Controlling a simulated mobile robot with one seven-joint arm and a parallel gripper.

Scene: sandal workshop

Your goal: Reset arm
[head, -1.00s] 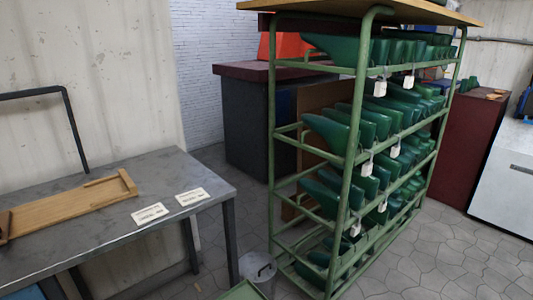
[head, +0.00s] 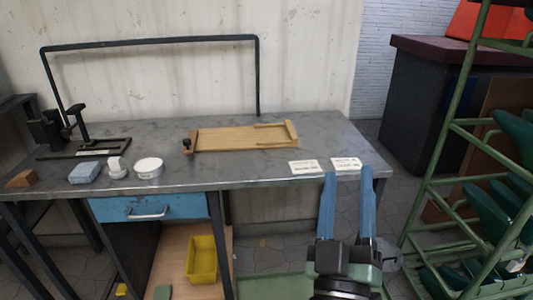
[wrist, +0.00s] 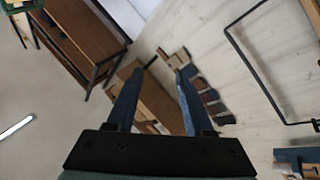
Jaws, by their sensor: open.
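My gripper (head: 347,206) shows at the lower right of the head view, with two blue fingers pointing up and apart. It is open, with nothing between the fingers. In the head view it stands in front of the right end of the grey metal workbench, its fingertips overlapping the bench edge near two white labels (head: 305,167). The wrist view shows the same open fingers (wrist: 154,75) against a pale wall and brown furniture.
The workbench (head: 240,177) holds a wooden board (head: 240,138), a white bowl (head: 149,167), a blue block (head: 84,172) and a black fixture (head: 80,140). A yellow bin (head: 201,259) sits below. A green rack (head: 455,165) of green lasts stands at right.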

